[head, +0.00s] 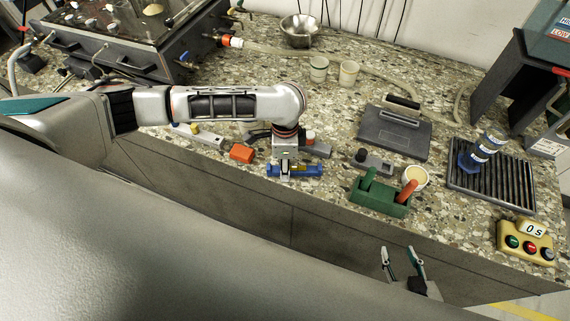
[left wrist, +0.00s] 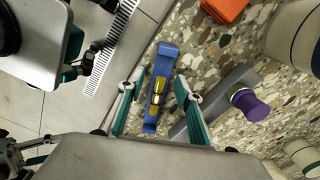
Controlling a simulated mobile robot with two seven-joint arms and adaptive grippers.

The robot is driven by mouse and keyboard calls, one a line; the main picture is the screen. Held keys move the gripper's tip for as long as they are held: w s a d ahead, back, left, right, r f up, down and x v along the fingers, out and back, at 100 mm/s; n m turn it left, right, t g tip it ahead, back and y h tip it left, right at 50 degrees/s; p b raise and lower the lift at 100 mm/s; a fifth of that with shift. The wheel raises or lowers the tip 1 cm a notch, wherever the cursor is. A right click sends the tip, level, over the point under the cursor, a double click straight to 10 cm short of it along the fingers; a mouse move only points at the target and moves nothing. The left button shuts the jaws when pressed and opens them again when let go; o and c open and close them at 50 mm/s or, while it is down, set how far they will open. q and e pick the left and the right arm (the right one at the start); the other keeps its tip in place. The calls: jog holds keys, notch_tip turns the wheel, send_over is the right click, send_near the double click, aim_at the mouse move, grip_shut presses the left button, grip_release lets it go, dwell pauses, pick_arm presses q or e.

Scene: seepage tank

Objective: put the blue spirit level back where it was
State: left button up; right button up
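The blue spirit level (head: 309,170) lies on the speckled stone worktop near its front edge. My left gripper (head: 286,168) is over it, pointing down, and partly covers it. In the left wrist view the blue spirit level (left wrist: 158,95), with yellow vials, shows between the two spread fingers of my left gripper (left wrist: 155,84). Gaps show between the level and both fingers, so it is not gripped. My right gripper (head: 403,258) is open and empty in front of the worktop, below its edge.
An orange block (head: 241,152) lies just left of the level. A grey tool with a purple knob (left wrist: 249,104) lies close on its right in the wrist view. A green holder (head: 380,198) with tools stands further right. Two cups and a metal bowl (head: 300,29) are at the back.

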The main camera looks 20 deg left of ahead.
pick_arm(q)
jog(key=shift+r, duration=0.3)
notch_tip(320, 180, up, 12)
jog(key=p, duration=0.2)
jog(key=shift+f+p, duration=0.15)
jog(key=shift+p, duration=0.25)
